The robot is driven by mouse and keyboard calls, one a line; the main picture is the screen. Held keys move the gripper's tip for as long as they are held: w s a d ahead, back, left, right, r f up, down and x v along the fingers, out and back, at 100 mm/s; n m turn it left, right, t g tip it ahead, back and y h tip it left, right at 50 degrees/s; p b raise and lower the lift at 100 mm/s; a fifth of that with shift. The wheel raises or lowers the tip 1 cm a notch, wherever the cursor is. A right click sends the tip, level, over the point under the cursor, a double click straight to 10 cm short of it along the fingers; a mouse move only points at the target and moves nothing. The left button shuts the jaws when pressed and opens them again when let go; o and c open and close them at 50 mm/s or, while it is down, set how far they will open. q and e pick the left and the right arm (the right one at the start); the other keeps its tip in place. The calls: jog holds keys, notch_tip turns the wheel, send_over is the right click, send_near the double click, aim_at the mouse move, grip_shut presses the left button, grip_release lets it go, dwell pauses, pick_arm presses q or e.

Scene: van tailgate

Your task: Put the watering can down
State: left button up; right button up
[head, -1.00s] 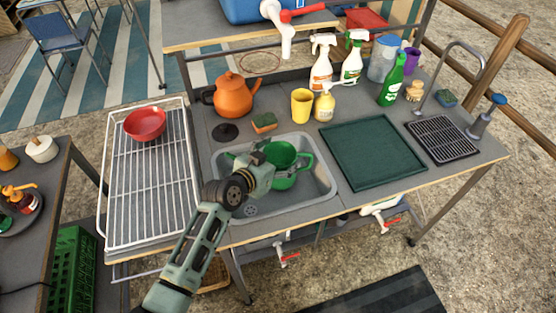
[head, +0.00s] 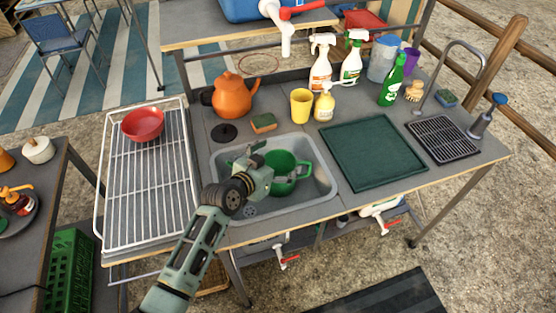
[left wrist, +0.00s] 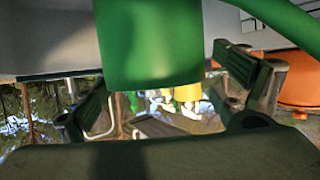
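The green watering can (head: 289,180) is in the grey sink basin (head: 325,190), with a loop showing on its right side. It looks upright, but its base is partly hidden. My left gripper (head: 260,158) is at the can's left side, low over the basin. In the left wrist view a green part of the can (left wrist: 150,45) fills the upper middle, between two fingers (left wrist: 165,80) that stand wide apart. The fingers look open, with the green part between or just beyond their tips. My right gripper is not in view.
An orange kettle (head: 233,98), a sponge (head: 263,123), a yellow cup (head: 301,104) and a soap pump bottle (head: 325,106) stand behind the basin. A dark green tray (head: 372,152) lies to its right. A white rack (head: 150,190) with a red bowl (head: 142,123) is at left.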

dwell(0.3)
pick_arm(q)
jog(key=shift+r+p, duration=0.5)
jog(key=shift+r, duration=0.15)
jog(key=v, duration=1.2)
jog(key=shift+b, duration=0.45)
jog(key=shift+f, duration=0.1)
